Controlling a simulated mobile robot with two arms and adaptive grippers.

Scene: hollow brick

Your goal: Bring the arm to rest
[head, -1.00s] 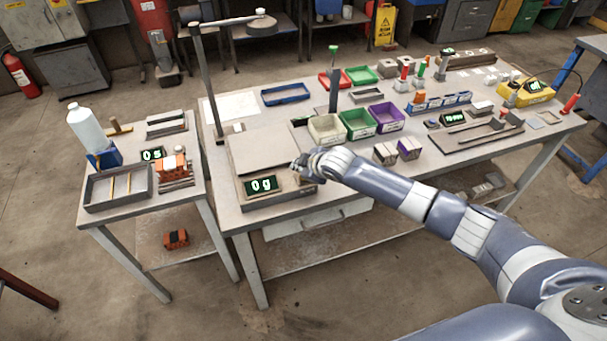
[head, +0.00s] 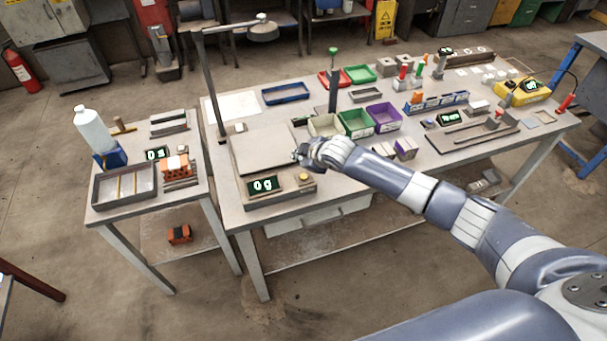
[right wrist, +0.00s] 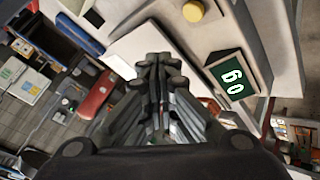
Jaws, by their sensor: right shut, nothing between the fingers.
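My right arm reaches in from the lower right of the head view. Its gripper (head: 302,154) is at the right edge of the large scale (head: 264,148), above the table. The fingers (right wrist: 158,75) are shut and empty in the right wrist view. The scale's display (head: 263,185) reads 0 g and its plate is bare. The display also shows in the right wrist view (right wrist: 231,81), beside a yellow button (right wrist: 193,11). My left gripper is not in view.
Green (head: 355,123) and purple (head: 384,117) bins stand close behind and right of the gripper. A lamp post (head: 207,85) rises left of the scale. A side table at left holds a grey tray (head: 96,200), a bottle (head: 92,130) and an orange hollow brick (head: 175,165).

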